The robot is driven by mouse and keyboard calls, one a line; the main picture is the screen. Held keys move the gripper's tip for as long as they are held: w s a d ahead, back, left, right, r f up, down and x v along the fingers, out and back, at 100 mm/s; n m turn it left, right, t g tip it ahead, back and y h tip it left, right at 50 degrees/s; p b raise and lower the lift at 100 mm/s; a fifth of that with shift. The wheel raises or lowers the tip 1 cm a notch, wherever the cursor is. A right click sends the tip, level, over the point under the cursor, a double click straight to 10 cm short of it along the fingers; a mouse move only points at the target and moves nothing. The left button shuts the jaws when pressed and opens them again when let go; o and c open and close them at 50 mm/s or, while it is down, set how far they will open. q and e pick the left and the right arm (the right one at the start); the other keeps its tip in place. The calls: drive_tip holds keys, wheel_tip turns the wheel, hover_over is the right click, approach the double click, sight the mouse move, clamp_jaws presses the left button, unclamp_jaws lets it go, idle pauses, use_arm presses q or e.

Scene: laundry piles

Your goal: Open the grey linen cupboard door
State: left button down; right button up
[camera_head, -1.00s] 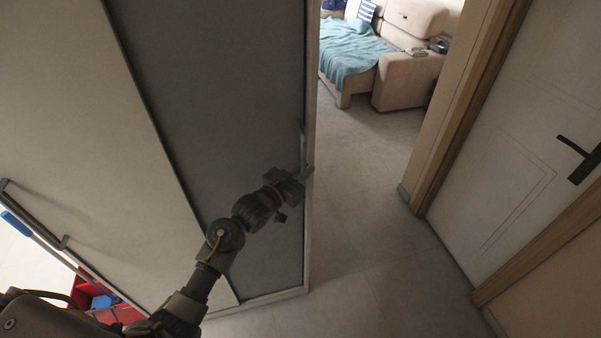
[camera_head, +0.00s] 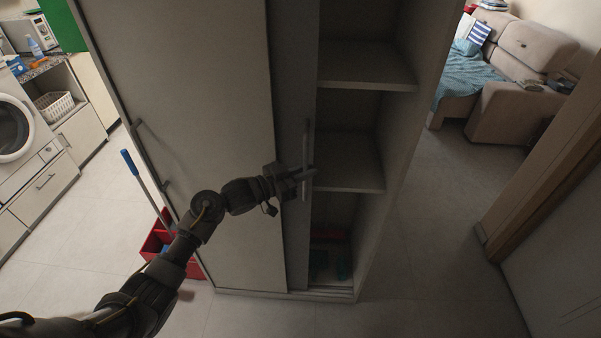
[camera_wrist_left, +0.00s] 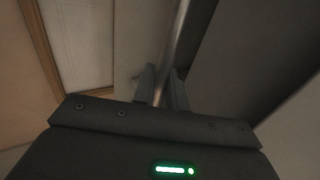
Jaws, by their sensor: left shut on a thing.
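The grey linen cupboard (camera_head: 190,120) stands in front of me in the head view. Its darker grey door (camera_head: 288,90) is slid left, mostly behind the pale front panel, and its right part stands open. The upright bar handle (camera_head: 307,135) is on that door's edge. My left gripper (camera_head: 306,173) is shut on the handle's lower part. In the left wrist view, the bar (camera_wrist_left: 177,40) runs between the two fingers (camera_wrist_left: 162,90). My right gripper is not in view.
Bare shelves (camera_head: 365,68) show inside the opening, with dark red and green items (camera_head: 330,262) at the bottom. A red bucket (camera_head: 155,240) with a blue-handled mop (camera_head: 128,162) stands beside the cupboard at left. A washing machine (camera_head: 15,135) is far left. Floor to the right is clear.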

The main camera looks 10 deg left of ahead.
use_arm(q)
drive_tip(key=shift+a, duration=0.3)
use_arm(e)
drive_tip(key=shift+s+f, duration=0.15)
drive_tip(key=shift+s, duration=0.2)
use_arm(q)
drive_tip(key=shift+a, duration=0.1)
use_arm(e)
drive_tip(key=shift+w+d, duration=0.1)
use_arm(q)
drive_tip(key=c, duration=1.5)
unclamp_jaws()
drive_tip(key=shift+c, duration=0.2)
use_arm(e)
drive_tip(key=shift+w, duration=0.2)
